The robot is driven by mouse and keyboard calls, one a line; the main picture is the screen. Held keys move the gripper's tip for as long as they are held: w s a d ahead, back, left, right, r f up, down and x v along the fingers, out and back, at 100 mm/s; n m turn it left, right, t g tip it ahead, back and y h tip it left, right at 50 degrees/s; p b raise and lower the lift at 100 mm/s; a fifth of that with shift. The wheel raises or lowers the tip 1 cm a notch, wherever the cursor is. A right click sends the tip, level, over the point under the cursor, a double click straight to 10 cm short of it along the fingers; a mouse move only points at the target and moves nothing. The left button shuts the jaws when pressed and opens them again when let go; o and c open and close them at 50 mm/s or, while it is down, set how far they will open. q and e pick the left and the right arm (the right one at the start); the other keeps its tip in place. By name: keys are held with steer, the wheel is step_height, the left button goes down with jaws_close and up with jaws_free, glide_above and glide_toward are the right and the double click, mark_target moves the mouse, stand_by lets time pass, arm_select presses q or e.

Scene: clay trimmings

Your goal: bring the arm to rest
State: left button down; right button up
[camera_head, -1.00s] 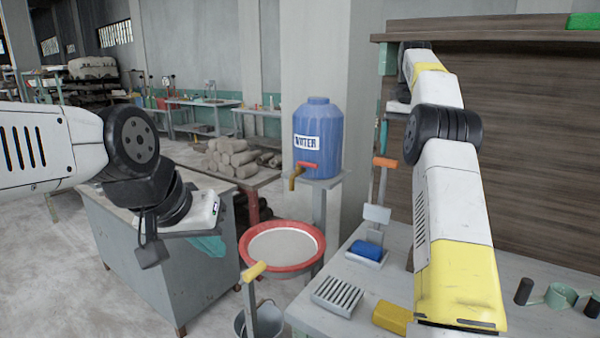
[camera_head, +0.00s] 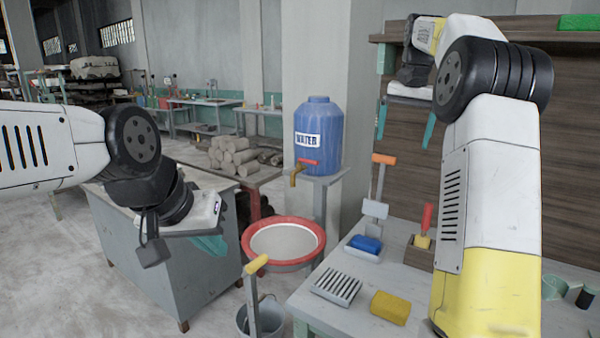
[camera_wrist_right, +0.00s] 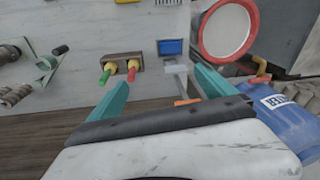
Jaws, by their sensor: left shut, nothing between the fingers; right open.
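My left gripper (camera_head: 210,245) hangs from the arm at the left in the head view, over the grey cabinet, its teal fingers together and empty. My right arm rises from the bottom right of the head view and bends at a black joint. Its gripper (camera_head: 405,122) points down in front of the wooden wall, with two teal fingers spread apart and nothing between them. The right wrist view shows the same open gripper (camera_wrist_right: 160,90) from above, well clear of the worktable (camera_wrist_right: 110,28).
A blue water tank (camera_head: 318,135) and a red-rimmed basin (camera_head: 283,223) stand between the arms. The worktable carries a blue block (camera_head: 366,243), a yellow sponge (camera_head: 390,307), a slatted rack (camera_head: 337,286) and a tool holder (camera_wrist_right: 123,57). A wooden shelf (camera_head: 500,28) is close behind my right arm.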

steer(key=s+a+r+n+t, duration=0.15)
steer(key=s+a, duration=0.25)
steer(key=s, duration=0.5)
steer(key=s+a+f+n+t, duration=0.1)
steer(key=s+a+f, duration=0.1)
steer(key=s+f, duration=0.2)
steer(key=s+a+f+n+t+y, duration=0.1)
steer(key=s+a+f, duration=0.2)
steer(key=s, duration=0.8)
steer(key=s+a+f+n+t, duration=0.1)
steer(key=s+a+f+n, duration=0.1)
steer(key=s+f, duration=0.4)
steer(key=shift+s+a+y, duration=0.4)
steer(key=shift+s+a, duration=0.25)
steer(key=shift+a, duration=0.1)
